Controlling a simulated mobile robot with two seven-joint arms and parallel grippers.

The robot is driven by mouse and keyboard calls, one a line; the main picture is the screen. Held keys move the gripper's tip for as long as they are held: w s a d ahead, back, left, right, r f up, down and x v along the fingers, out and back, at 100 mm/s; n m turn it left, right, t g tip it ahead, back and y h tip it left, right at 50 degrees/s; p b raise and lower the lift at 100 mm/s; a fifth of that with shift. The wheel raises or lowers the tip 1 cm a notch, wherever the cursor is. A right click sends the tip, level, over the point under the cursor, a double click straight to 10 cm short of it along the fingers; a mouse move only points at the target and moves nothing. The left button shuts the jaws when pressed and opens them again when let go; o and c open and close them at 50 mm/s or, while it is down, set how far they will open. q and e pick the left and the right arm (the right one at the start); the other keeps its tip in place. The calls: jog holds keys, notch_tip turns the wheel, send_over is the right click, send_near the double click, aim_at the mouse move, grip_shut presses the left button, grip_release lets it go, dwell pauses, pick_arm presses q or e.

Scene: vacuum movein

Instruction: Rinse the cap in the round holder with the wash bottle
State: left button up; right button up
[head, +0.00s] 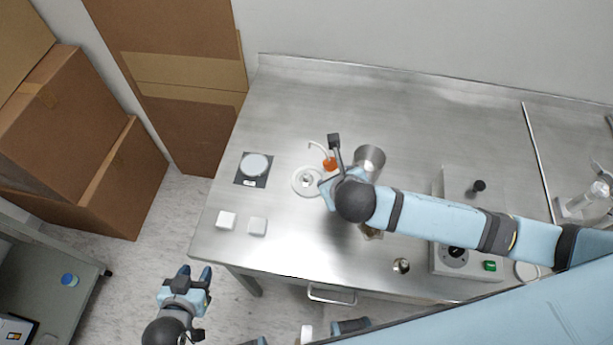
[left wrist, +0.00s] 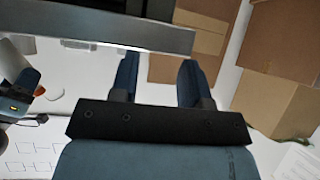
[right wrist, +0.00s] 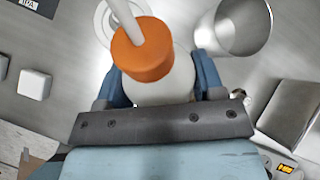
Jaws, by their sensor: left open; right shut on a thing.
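The wash bottle has an orange cap (head: 330,163) and a thin bent white spout (head: 318,146). My right gripper (right wrist: 160,75) is shut on its pale body (right wrist: 168,90), and my right wrist hides most of the bottle in the head view. The white round holder (head: 297,189) is just left of the bottle, with a small cap-like piece (head: 307,180) at its centre. The spout end lies above the holder's far side in the picture. In the right wrist view the holder's rim (right wrist: 99,24) shows partly behind the spout. My left gripper (head: 194,272) is open and empty, off the table's front left corner.
A metal beaker (head: 369,158) stands close right of the bottle. A scale (head: 254,168) and two white blocks (head: 226,220) (head: 257,227) are to the left. A box-shaped device with a green switch (head: 489,266) is at right. Cardboard boxes (head: 75,105) stand left; the back table is clear.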

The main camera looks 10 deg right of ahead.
pick_arm(q)
jog(key=shift+r, duration=0.1)
pick_arm(e)
notch_tip(320, 180, up, 4)
jog(key=p, duration=0.4)
jog(key=shift+f, duration=0.25)
jog(key=shift+r+p, duration=1)
jog(key=shift+r, duration=0.3)
jog(key=shift+w+d+r, duration=0.15)
pick_arm(q)
jog(key=shift+n, duration=0.3)
jog(key=r, duration=0.4)
jog(key=shift+s+a+r, duration=0.15)
jog(key=shift+a+r, duration=0.1)
jog(key=shift+a, duration=0.05)
pick_arm(e)
jog(key=w+d+r+n, duration=0.1)
jog(key=w+d+r, duration=0.3)
jog(key=d+r, duration=0.4)
notch_tip(320, 180, up, 4)
jog(key=shift+d+r+y, duration=0.15)
jog(key=shift+r+y, duration=0.1)
jog(key=shift+y, duration=0.05)
